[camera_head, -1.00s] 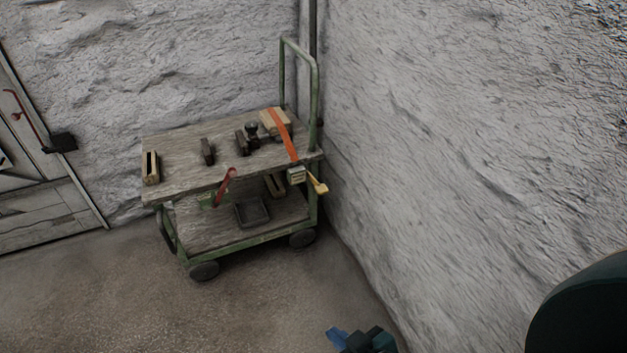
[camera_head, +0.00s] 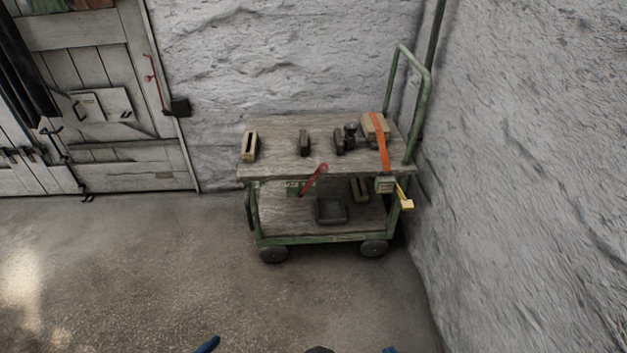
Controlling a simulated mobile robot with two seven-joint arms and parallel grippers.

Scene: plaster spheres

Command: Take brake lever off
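A red lever (camera_head: 313,180) with a rounded top end leans up to the right at the front of the green cart (camera_head: 320,239), below the edge of its wooden top. I take it for the brake lever. A yellow-ended handle (camera_head: 404,198) hangs at the cart's right front corner, beside a small greenish box (camera_head: 385,185). Only blue tips show at the bottom edge, apparently of my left gripper (camera_head: 207,345) and my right gripper (camera_head: 389,350). Both are well short of the cart, and the rest of them is out of frame.
Blocks and an orange strap (camera_head: 379,142) lie on the cart's top. A dark tray (camera_head: 331,211) sits on its lower shelf. Rough walls stand behind and right of the cart. A wooden door (camera_head: 100,110) with a red bar is at left. The floor (camera_head: 190,270) in front is clear.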

